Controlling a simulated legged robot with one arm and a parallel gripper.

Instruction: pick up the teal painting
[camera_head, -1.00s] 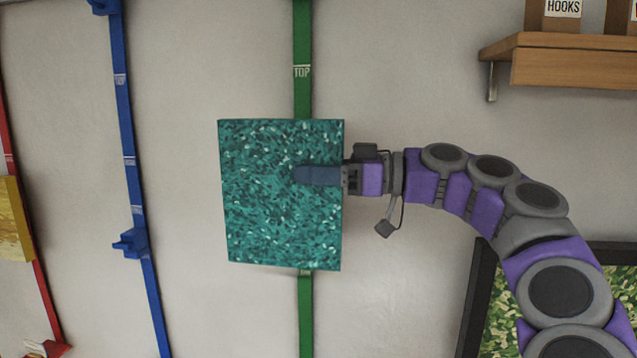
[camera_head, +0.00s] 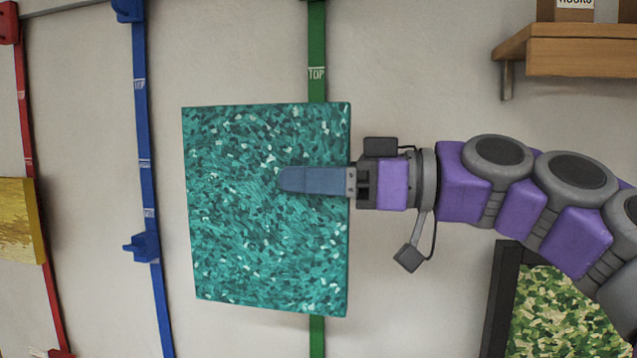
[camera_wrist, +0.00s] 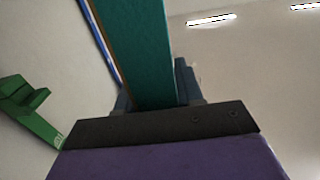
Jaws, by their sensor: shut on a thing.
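The teal painting (camera_head: 250,240) is a speckled rectangular panel in the head view, in front of the green wall strip. My gripper (camera_head: 300,181) comes from the right and is shut on its right edge, with one blue-grey finger across the front face. The other finger is hidden behind the panel in the head view. In the wrist view the painting (camera_wrist: 148,50) shows edge-on between my fingers. A green hook (camera_wrist: 28,105) shows at the left of the wrist view, apart from the painting.
A green strip (camera_head: 317,40) runs down the wall behind the painting. A blue strip (camera_head: 142,120) with a hook (camera_head: 145,247) and a red strip (camera_head: 22,110) with a yellow painting (camera_head: 18,225) are left. A wooden shelf (camera_head: 580,55) is upper right. A black-framed camouflage picture (camera_head: 555,310) is lower right.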

